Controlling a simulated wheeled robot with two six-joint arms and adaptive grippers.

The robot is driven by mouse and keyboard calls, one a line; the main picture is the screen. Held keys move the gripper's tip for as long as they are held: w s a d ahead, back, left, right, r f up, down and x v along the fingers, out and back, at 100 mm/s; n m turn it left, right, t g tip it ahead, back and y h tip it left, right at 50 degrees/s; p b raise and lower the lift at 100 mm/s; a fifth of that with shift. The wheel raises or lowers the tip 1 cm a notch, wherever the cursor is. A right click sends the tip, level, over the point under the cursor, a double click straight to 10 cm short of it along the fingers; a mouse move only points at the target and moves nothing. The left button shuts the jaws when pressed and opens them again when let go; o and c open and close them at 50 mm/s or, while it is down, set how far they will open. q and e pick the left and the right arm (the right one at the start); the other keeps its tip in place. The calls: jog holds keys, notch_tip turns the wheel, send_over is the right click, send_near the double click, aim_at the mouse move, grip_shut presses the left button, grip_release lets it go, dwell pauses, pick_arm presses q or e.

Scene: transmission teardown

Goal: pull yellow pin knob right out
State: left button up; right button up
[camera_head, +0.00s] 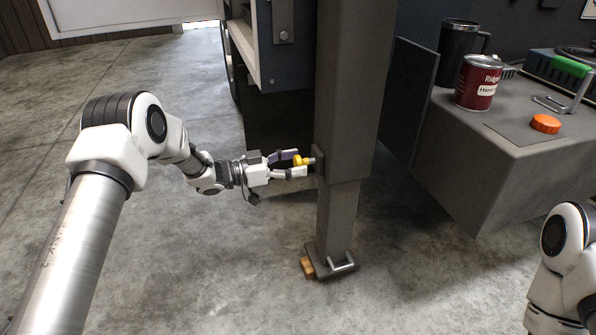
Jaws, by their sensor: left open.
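The yellow pin knob (299,161) sticks out to the left from the side of a dark square post (346,110), with a short light-coloured shaft between knob and post. My left gripper (299,163) is at the knob, with its open fingers above and below it, pointing right toward the post. I cannot tell whether either finger touches the knob. My right arm shows only in part at the lower right corner, and its gripper is out of view.
The post stands on a foot with a metal handle (342,264) and a wooden block (307,267). A dark bench (527,165) at right carries a red can (478,83), a dark mug (456,50) and an orange cap (546,124). The concrete floor at left is clear.

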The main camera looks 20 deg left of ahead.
aim_at(295, 162)
pick_arm(q)
jog(key=shift+w+d, duration=0.3)
jog(key=shift+d, duration=0.1)
jog(key=shift+c, duration=0.3)
grip_shut()
jog(key=shift+s+a+r+p, duration=0.2)
jog(key=shift+a+r+p, duration=0.1)
jog(key=shift+p, duration=0.2)
jog(key=p+v, duration=0.2)
jog(key=v, duration=0.1)
jog(key=shift+s+a+f, duration=0.1)
jog(key=shift+s+a, duration=0.1)
jog(key=shift+a, duration=0.05)
jog(key=shift+f, duration=0.2)
jog(key=shift+o, duration=0.3)
grip_release()
jog(key=shift+a, duration=0.1)
